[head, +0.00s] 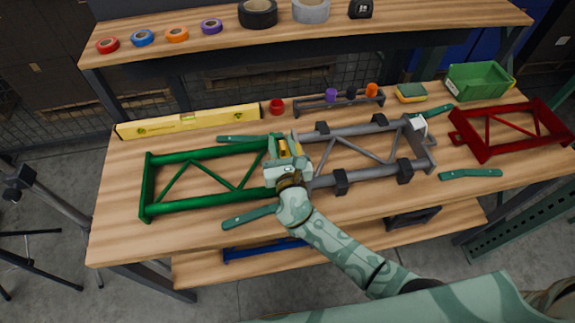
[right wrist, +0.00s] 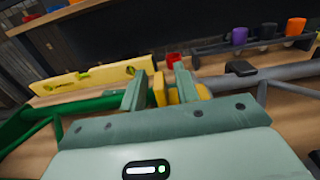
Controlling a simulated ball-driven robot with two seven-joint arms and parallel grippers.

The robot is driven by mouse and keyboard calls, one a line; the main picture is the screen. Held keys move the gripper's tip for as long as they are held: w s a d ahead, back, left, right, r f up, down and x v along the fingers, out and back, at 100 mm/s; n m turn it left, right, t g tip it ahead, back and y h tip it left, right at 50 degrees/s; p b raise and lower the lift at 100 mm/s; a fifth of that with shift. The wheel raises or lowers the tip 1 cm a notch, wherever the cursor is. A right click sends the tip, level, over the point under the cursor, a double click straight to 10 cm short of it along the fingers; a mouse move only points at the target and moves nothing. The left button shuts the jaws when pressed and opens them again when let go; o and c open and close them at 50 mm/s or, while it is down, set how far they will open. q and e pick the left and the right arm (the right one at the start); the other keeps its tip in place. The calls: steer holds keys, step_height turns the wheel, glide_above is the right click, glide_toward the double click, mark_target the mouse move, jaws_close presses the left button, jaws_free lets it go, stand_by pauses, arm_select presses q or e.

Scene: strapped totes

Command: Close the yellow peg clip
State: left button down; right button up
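The yellow peg clip (head: 285,147) sits where the green frame (head: 205,150) meets the grey frame (head: 352,133) on the workbench. My right gripper (head: 283,139) is over the clip and hides much of it. In the right wrist view, the two fingers stand apart and yellow parts of the clip (right wrist: 159,90) show between them. More yellow shows just right of the right finger. I cannot tell whether the fingers touch the clip or how far it is closed. My left gripper is in neither view.
A small rack (head: 340,102) with cups stands behind the grey frame. A red frame (head: 512,130) and a green bin (head: 478,81) are at the right. Flat green bars lie around the frames.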

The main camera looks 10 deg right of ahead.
steer(key=s, duration=1)
steer(key=s+p, duration=0.1)
steer(key=s, duration=0.4)
steer(key=shift+s+d, duration=0.15)
steer(key=shift+d, duration=0.1)
steer(key=shift+d, duration=0.1)
